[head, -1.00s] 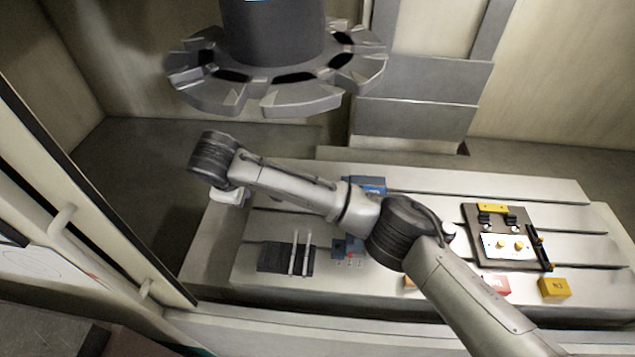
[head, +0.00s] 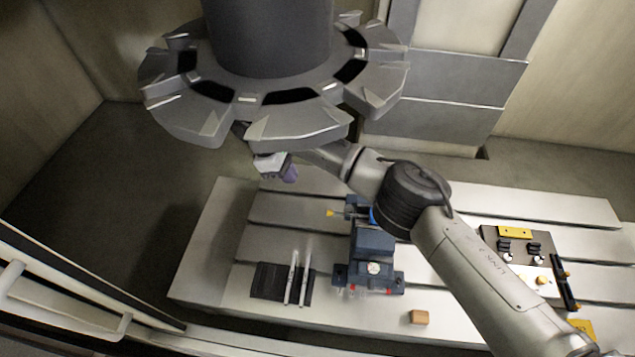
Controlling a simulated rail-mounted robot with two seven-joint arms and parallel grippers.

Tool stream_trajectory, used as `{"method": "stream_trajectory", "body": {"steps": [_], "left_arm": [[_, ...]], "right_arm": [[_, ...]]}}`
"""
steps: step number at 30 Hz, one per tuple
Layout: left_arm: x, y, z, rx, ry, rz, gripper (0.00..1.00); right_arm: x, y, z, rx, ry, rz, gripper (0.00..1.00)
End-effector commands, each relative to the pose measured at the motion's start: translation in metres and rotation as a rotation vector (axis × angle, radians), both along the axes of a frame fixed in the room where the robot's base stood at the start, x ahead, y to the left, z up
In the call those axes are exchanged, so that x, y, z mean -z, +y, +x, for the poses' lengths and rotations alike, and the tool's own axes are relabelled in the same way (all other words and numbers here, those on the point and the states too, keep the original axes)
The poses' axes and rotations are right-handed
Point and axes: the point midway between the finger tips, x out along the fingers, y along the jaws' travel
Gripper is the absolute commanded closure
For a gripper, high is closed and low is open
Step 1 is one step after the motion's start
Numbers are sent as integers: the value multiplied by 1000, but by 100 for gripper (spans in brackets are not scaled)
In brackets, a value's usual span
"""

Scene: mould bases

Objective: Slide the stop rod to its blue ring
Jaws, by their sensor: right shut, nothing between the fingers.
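A dark blue-grey vise (head: 373,243) stands on the slotted table, with a round pale disc on its front part. A thin dark rod with a yellow tip (head: 330,213) sticks out to the left from its back part. It may be the stop rod. A bright blue patch (head: 372,214) shows beside my arm; I cannot tell whether it is the ring. My right gripper (head: 289,174) is shut and empty, above the table's back left and apart from the rod. The tool carousel and my arm partly hide it. My left gripper is not in view.
The slotted table (head: 215,265) has bare room at the left. A dark mat (head: 268,281) with two light bars lies left of the vise. A small orange-brown block (head: 419,317) is at the front. A dark plate (head: 490,234) with fittings is at right. The grey carousel (head: 195,112) hangs overhead.

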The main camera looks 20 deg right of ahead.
Motion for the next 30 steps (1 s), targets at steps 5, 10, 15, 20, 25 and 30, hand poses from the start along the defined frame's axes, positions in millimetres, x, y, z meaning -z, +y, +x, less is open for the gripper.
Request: {"method": "stream_trajectory", "body": {"steps": [5, 10, 15, 20, 25, 30], "left_arm": [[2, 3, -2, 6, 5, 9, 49], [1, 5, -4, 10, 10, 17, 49], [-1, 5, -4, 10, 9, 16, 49], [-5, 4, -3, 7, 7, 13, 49], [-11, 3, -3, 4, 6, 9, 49], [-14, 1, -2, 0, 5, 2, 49]], "right_arm": [[16, -4, -4, -2, 3, 1, 100], [43, -14, -10, -1, 4, -2, 100], [74, -24, -17, 0, 3, 0, 100], [92, -35, -23, 0, 1, 1, 100], [92, -50, -34, -1, 0, 0, 100], [93, -59, -41, -2, 0, 0, 100]]}}
